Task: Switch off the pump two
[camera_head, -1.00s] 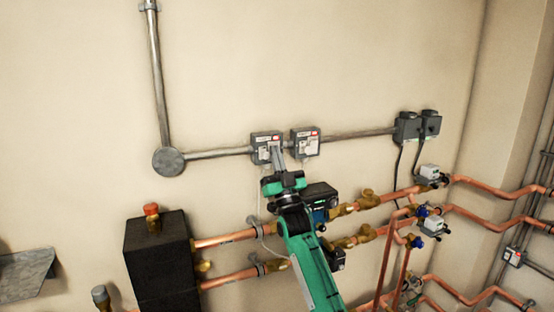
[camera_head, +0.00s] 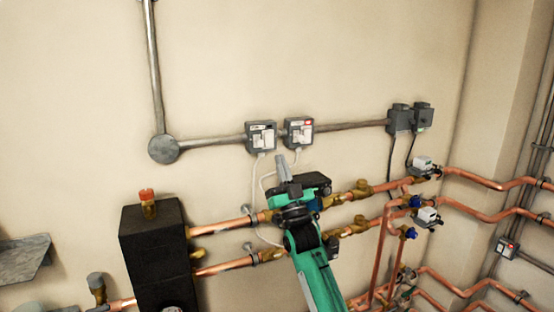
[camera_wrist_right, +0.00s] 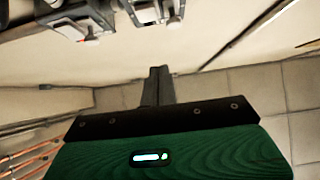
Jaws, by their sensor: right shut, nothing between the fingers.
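Two grey switch boxes hang side by side on the wall conduit in the head view. The left box (camera_head: 261,136) has a dark label strip and a pale switch face. The right box (camera_head: 299,131) shows a red mark at its upper right. Which one is marked pump two is too small to read. My right gripper (camera_head: 281,158) is shut and empty, just below the boxes and apart from them. In the right wrist view its closed fingers (camera_wrist_right: 161,72) point toward the boxes, which are partly cut off at the top edge. My left gripper is not in view.
Copper pipes (camera_head: 220,228) with brass valves run below the boxes, behind my right arm. A black box (camera_head: 155,250) stands lower left. Two dark boxes (camera_head: 400,117) sit on the conduit at right. White cables hang from the switch boxes. The wall above is clear.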

